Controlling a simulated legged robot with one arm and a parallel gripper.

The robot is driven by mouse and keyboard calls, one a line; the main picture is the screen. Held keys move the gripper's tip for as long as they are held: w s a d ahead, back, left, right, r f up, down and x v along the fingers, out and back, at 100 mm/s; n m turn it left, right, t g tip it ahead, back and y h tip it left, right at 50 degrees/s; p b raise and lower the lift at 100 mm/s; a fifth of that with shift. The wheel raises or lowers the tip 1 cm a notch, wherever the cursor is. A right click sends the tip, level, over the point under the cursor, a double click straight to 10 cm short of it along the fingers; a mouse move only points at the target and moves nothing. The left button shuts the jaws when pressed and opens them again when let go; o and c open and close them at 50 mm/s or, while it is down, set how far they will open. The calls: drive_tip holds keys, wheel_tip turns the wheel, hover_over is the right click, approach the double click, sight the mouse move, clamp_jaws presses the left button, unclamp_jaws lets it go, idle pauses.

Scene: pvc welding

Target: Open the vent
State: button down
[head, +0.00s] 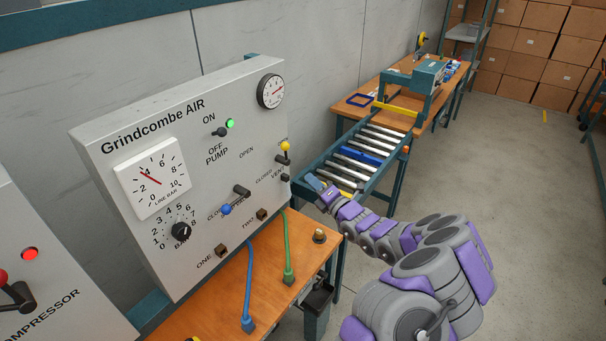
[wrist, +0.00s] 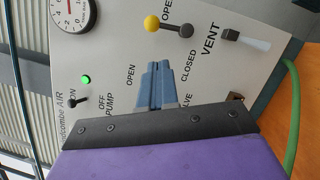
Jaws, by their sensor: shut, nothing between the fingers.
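The grey Grindcombe AIR panel (head: 215,110) carries the VENT marking at its right edge. A lever with a yellow ball (head: 285,146) stands beside it, ball above its dark pivot. In the wrist view the yellow ball (wrist: 152,22) is left of its dark pivot, near an OPEN label, with VENT printed beyond. A dark block (wrist: 229,35) with a pale tip sits past VENT. I cannot tell the vent's setting. My gripper (head: 314,182) is just right of the panel, apart from the lever. Its blue-grey fingers (wrist: 155,85) are shut and empty.
Other panel controls are a pump switch (head: 221,131) with a green light, a valve lever (head: 241,190) and a regulator knob (head: 181,232). Blue (head: 249,280) and green (head: 287,245) hoses hang below. A roller conveyor (head: 360,155) stands behind my gripper.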

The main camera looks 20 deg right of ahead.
drive_tip(key=s+a+r+n+g+y, duration=0.35)
drive_tip(key=a+r+n, duration=0.25)
drive_tip(key=a, duration=0.4)
drive_tip(key=s+a+r+n+g+y, duration=0.25)
drive_tip(key=a+r+n+y, duration=0.25)
drive_tip(key=a+r+n, duration=0.3)
drive_tip(key=s+a+r+n+g+y, duration=0.25)
drive_tip(key=s+a+n+g, duration=0.75)
drive_tip(key=s+a+n, duration=0.55)
drive_tip(key=s+d+f+n+g+h+b, duration=0.1)
drive_tip(key=s+f+n+g+h, duration=0.25)
drive_tip(key=s, duration=0.65)
drive_tip(key=s+d+f+n+g+h, duration=0.1)
drive_tip(key=s+f+n+h, duration=0.2)
drive_tip(key=s+n+h, duration=0.45)
drive_tip(key=s+d+f+n+h, duration=0.2)
drive_tip(key=s+d+h, duration=0.1)
drive_tip(key=s+d, duration=0.3)
drive_tip(key=s+d+f+n+h, duration=0.2)
drive_tip(key=s+d, duration=0.4)
drive_tip(key=d, duration=0.5)
drive_tip(key=shift+s+f+n+h+b, duration=0.2)
drive_tip(key=shift+f+n+h+b, duration=0.3)
drive_tip(key=shift+h, duration=0.3)
